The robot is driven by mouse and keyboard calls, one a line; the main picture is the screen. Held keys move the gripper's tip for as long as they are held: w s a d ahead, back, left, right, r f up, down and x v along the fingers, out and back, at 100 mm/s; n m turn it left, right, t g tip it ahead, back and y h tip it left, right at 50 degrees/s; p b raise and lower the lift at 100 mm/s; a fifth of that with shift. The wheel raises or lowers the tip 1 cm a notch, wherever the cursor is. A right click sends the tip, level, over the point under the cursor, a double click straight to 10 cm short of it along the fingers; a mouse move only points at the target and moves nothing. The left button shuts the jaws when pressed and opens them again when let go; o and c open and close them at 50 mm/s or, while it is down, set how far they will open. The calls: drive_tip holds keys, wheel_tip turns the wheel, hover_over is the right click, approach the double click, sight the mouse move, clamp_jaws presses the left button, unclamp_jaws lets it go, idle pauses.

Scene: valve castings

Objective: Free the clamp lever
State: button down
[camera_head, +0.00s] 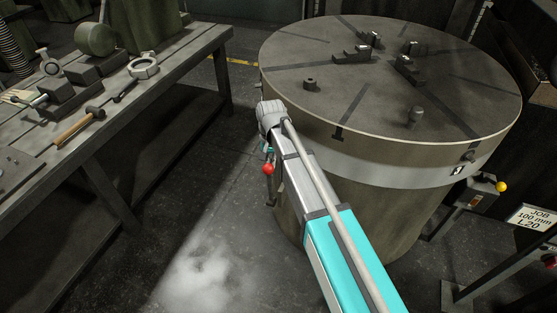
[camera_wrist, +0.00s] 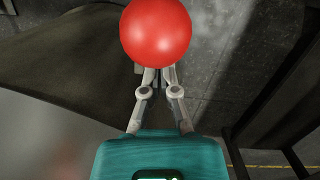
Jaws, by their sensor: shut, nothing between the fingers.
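A red ball knob (camera_head: 268,169) shows beside the near left side of the round table, just below my wrist. In the wrist view the red ball (camera_wrist: 155,32) is large and covers the tips of my fingers. My gripper (camera_wrist: 158,72) is shut with nothing held. Its fingers point toward the ball; I cannot tell whether they touch it. The lever shaft behind the ball is mostly hidden. A yellow ball knob (camera_head: 502,187) stands on a small box at the table's right side; I cannot tell from the frames which knob belongs to the clamp lever.
The round slotted table (camera_head: 330,110) carries several dark clamp blocks and pegs. A workbench (camera_head: 150,85) with a hammer (camera_head: 78,126), rings and blocks stands at left. A sign (camera_head: 532,219) stands at the right. Open floor (camera_head: 170,190) lies between bench and table.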

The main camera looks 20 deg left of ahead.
drive_tip(key=shift+s+d, duration=0.1)
drive_tip(key=shift+s, duration=0.8)
